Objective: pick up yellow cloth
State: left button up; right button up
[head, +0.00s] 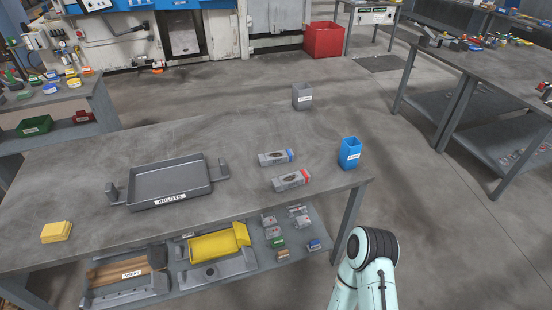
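A small folded yellow cloth (56,232) lies on the near left corner of the grey table (95,180) in the head view. It looks like a flat stacked block with nothing touching it. Neither of my grippers shows in the head view. Only a pale link of one of my arms, with a dark joint, is in view at the lower right, well away from the cloth.
A yellow tray (213,245) lies on the lower shelf. The table between cloth and tray is clear.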

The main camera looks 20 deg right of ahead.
aim_at(58, 232)
jog(key=u, duration=1.25)
jog(key=z, duration=1.6)
jog(key=u, duration=1.6)
